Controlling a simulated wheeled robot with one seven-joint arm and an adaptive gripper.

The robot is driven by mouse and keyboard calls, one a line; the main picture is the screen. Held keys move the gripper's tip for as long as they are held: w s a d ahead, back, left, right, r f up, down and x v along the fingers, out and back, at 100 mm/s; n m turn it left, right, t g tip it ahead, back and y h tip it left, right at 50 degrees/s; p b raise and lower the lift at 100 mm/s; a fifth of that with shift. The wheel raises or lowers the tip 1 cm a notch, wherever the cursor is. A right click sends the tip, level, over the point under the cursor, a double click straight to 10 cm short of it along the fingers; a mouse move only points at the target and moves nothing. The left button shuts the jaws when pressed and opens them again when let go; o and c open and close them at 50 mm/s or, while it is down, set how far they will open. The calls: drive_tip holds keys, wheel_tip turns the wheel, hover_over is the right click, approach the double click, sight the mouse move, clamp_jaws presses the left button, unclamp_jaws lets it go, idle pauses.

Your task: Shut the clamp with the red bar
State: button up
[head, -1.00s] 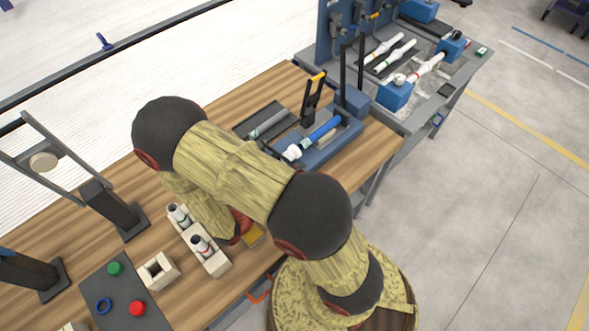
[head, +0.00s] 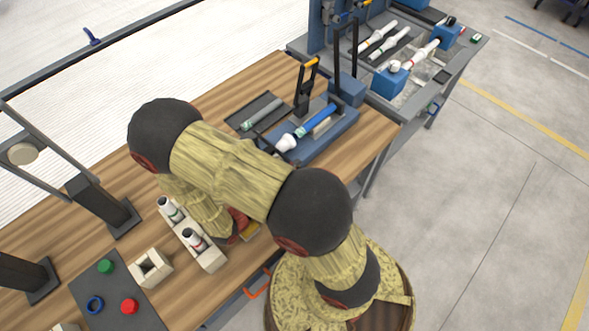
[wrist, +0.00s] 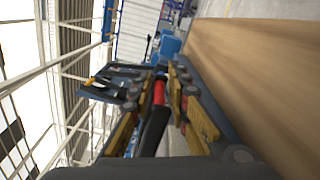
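A red bar (wrist: 159,92) on a black lever (wrist: 154,128) shows in the middle of the wrist view. My gripper (wrist: 161,90) has its two fingers apart, one on each side of the bar. I cannot tell whether either finger touches it. In the head view my arm hides the gripper and the red bar. The blue clamp fixture (head: 338,137) holds a blue pipe (head: 316,121) with a white end. A black clamp with a yellow-orange handle (head: 311,62) stands upright at its far side.
A dark tray (head: 243,113) with a grey pipe lies beside the fixture. A pale block (head: 209,259) holding pipe pieces and a square block (head: 150,269) stand at the near left. A second bench (head: 405,103) with pipes adjoins at the back right. Wooden tabletop (wrist: 245,60) runs along the wrist view's right.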

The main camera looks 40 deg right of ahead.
drive_tip(key=shift+o, duration=1.3)
drive_tip(key=shift+w+f, duration=0.15)
drive_tip(key=shift+f, duration=0.1)
drive_tip(key=shift+r, duration=0.15)
wheel_tip(320, 180, up, 10)
drive_tip(key=shift+f, duration=0.1)
drive_tip(key=shift+a, duration=0.1)
drive_tip(key=a, duration=0.9)
drive_tip(key=shift+s, duration=0.2)
